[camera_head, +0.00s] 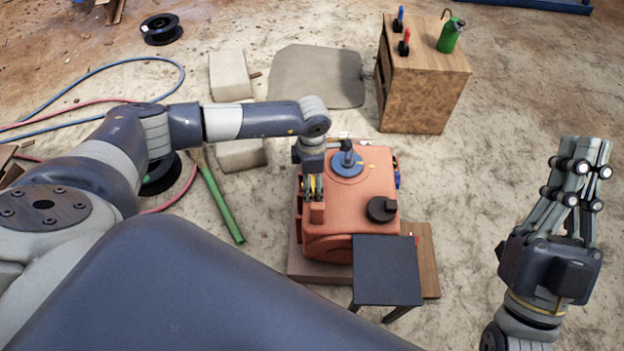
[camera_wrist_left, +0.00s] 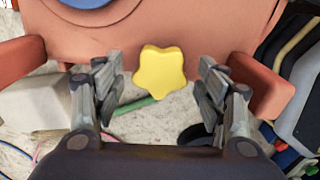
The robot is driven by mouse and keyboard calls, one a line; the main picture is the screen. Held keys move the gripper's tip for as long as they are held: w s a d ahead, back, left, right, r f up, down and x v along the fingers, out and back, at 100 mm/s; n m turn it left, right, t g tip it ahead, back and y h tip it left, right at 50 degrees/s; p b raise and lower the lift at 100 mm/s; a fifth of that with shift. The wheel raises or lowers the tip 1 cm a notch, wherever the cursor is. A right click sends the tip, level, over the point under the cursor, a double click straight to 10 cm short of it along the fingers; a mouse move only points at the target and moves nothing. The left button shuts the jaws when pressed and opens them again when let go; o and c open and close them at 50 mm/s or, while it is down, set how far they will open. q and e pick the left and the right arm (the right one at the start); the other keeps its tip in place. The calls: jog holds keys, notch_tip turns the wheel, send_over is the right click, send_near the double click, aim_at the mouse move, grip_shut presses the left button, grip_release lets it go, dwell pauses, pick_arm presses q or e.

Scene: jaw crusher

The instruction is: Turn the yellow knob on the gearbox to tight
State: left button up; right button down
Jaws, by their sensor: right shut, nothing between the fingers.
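The gearbox (camera_head: 378,185) is an orange-red housing on a low base in the middle of the head view. The yellow knob (camera_wrist_left: 162,73) is star-shaped and sits at the housing's edge in the left wrist view. My left gripper (camera_head: 313,196) is over the left side of the gearbox, pointing down. In the left wrist view its fingers are spread, one on each side of the knob, with gaps between them and it. The knob cannot be made out clearly in the head view. My right gripper (camera_head: 586,152) is shut and empty, fingers up, away to the right.
A blue disc (camera_head: 348,165) with a dark handle and a black cap (camera_head: 382,209) are on the gearbox top. A small dark table (camera_head: 388,270) stands in front. A wooden cabinet (camera_head: 425,85) stands behind. A green-handled tool (camera_head: 222,203) and hoses lie left.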

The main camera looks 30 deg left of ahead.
pick_arm(q)
notch_tip(320, 180, up, 12)
dwell(0.6)
dwell(0.4)
